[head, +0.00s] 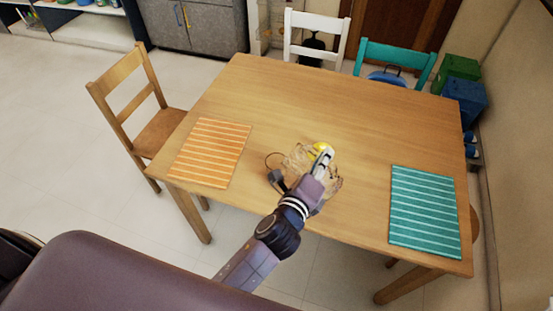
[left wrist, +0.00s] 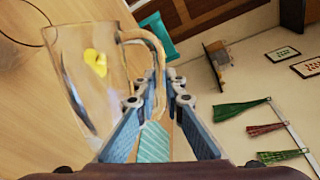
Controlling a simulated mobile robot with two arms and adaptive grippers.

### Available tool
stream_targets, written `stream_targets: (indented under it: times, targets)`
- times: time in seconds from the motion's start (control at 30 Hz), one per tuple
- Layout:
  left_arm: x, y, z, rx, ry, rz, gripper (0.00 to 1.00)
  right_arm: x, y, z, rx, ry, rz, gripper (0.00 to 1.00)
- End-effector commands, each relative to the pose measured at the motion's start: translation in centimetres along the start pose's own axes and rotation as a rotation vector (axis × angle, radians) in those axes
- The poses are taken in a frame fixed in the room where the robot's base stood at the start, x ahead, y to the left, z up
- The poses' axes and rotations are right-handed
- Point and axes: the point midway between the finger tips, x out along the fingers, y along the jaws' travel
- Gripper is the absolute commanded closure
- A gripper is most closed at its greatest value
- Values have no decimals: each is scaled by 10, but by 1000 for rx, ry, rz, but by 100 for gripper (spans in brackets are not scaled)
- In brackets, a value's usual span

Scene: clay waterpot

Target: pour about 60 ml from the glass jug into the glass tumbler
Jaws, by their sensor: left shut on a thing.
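The clear glass jug (head: 297,157) is over the front middle of the wooden table, partly hidden by my left gripper (head: 323,160). In the left wrist view the jug (left wrist: 72,85) fills the left side, and the fingers of my left gripper (left wrist: 165,85) are shut on its handle (left wrist: 152,45). A yellow patch (left wrist: 98,62) shows on or through the jug's glass. I cannot tell how far the jug is tilted or whether it touches the table. I cannot make out the glass tumbler for certain; a thin dark ring outline (head: 268,158) shows left of the jug. My right gripper is not in view.
An orange striped placemat (head: 210,152) lies at the left of the table (head: 270,95), and a teal striped placemat (head: 425,212) at the right. The table's back half is clear. Wooden (head: 135,90), white (head: 316,35) and teal (head: 398,55) chairs stand around it.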

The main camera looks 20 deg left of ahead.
Motion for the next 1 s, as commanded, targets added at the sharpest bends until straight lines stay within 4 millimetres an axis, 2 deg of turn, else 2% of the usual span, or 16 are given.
stream_targets:
  times: [0.03, 1.0]
  targets:
    - [0, -5, 3, -6, -1, -7, 100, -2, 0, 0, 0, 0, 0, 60]
    - [-1, -11, 26, -138, 26, -7, 100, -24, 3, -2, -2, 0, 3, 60]
